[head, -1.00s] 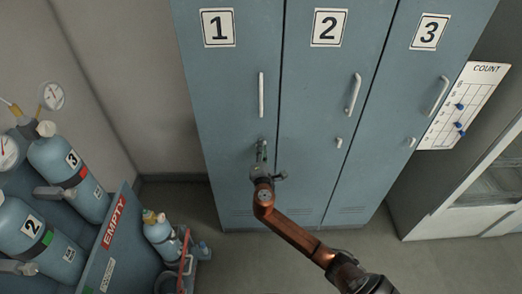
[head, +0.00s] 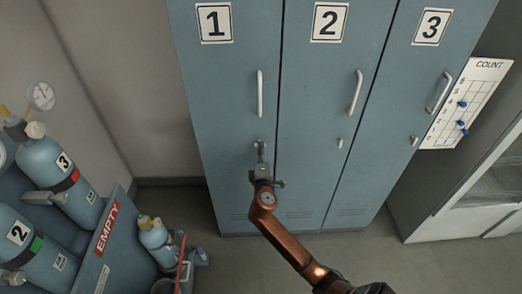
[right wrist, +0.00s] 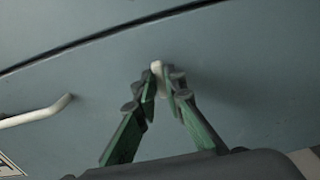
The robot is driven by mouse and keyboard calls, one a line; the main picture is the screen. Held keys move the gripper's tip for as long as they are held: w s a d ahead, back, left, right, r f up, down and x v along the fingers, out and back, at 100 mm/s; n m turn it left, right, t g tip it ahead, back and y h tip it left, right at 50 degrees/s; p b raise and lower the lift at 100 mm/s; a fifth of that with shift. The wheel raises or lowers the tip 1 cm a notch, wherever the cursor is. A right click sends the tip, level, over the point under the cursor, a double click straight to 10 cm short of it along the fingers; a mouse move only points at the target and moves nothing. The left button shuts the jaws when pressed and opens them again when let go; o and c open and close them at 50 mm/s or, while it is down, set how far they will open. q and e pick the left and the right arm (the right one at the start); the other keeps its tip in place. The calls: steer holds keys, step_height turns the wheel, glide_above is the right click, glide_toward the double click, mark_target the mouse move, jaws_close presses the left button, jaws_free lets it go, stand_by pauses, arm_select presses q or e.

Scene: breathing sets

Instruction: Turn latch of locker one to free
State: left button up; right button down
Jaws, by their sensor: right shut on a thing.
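Locker one (head: 222,95) is a blue-grey door with a "1" plate and a white vertical handle (head: 260,93). My right gripper (head: 261,146) reaches its lower right part, below the handle. In the right wrist view the gripper (right wrist: 162,84) is shut on the small white latch (right wrist: 157,67), with a green-lined finger on each side of it. The fingers hide much of the latch, so its exact angle is hard to tell. The handle of locker one also shows in the right wrist view (right wrist: 38,113). My left gripper is not in view.
Lockers two (head: 318,100) and three (head: 400,110) stand to the right, each with a handle and small latch. A count board (head: 467,103) hangs beside them. Gas cylinders (head: 50,168) and a bin marked EMPTY (head: 108,235) stand at the left. The floor before the lockers is clear.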

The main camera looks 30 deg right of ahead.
steer(key=shift+d, duration=0.1)
steer(key=c, duration=2)
jaws_free()
steer(key=v, duration=1.2)
steer(key=shift+s, duration=0.1)
steer(key=shift+f, duration=0.1)
